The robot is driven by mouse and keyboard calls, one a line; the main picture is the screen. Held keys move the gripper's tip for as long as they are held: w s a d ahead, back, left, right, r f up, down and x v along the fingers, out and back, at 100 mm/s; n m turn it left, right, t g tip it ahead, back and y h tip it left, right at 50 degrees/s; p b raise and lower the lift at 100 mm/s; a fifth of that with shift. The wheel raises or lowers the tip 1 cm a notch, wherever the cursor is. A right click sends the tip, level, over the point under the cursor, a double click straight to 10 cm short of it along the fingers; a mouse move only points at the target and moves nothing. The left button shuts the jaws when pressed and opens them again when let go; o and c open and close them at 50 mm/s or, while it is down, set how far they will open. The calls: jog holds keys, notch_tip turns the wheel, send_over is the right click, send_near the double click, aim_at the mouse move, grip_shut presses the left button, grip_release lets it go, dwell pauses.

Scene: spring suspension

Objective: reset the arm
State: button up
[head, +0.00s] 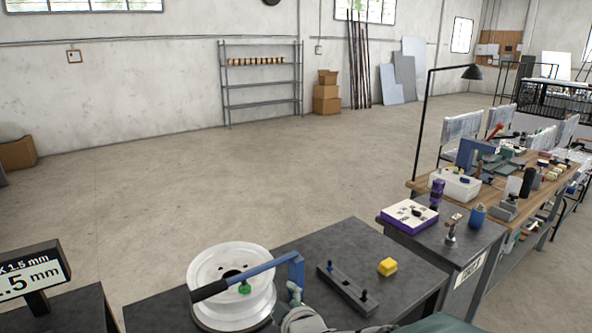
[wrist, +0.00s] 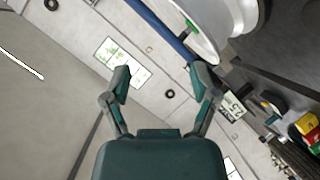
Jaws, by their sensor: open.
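My gripper (wrist: 163,85) is open, its two teal fingers spread apart with nothing between them in the wrist view. In the head view my arm shows at the bottom centre, in front of the dark table (head: 315,240). A white wheel-like spool (head: 228,262) stands on that table, with a blue bar with a black handle (head: 240,278) across its front and a green knob (head: 245,288) near its middle. In the wrist view the white spool (wrist: 208,22) and the blue bar (wrist: 160,28) lie beyond the fingers at the upper right.
A side table (head: 455,233) holds a purple-edged box (head: 410,214). A wooden workbench (head: 540,195) stands at right. A size sign (head: 35,278) stands at left. Open floor lies behind.

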jog(key=s+d+r+m+g+h, duration=0.2)
jog(key=s+d+r+m+g, duration=0.1)
jog(key=s+d+m, duration=0.4)
jog(key=s+d+r+m+g+h, duration=0.3)
jog(key=s+d+m, duration=0.4)
jog(key=s+d, duration=0.4)
jog(key=s+g, duration=0.1)
jog(key=s, duration=0.2)
